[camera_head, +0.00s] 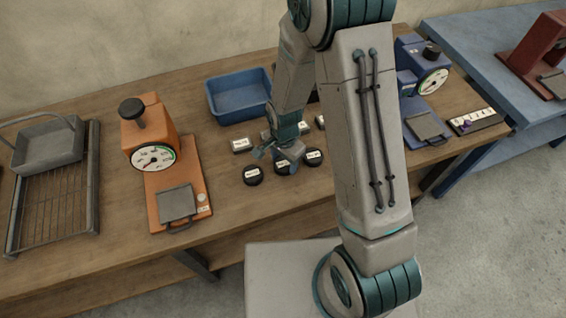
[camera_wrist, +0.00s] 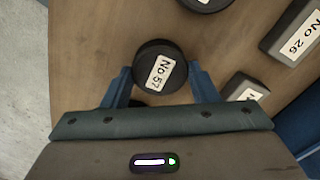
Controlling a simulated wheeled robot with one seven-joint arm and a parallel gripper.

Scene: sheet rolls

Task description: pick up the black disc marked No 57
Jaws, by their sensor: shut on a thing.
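The black disc marked No 57 (camera_wrist: 160,68) sits between the two blue fingers of my gripper (camera_wrist: 160,85) in the wrist view, its white label facing up. My gripper is shut on it. In the camera_head view my gripper (camera_head: 277,161) is low over the wooden table, at the middle one of three black discs, No 57 (camera_head: 281,170). The fingers partly cover that disc, and its label is too small to read there. I cannot tell whether it touches the table.
Another black disc (camera_head: 253,175) lies to the left and a third (camera_head: 313,157) to the right. Labelled dark blocks (camera_head: 241,145) and a blue tray (camera_head: 226,103) are behind. An orange scale (camera_head: 160,160) stands left, a blue scale (camera_head: 425,85) right.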

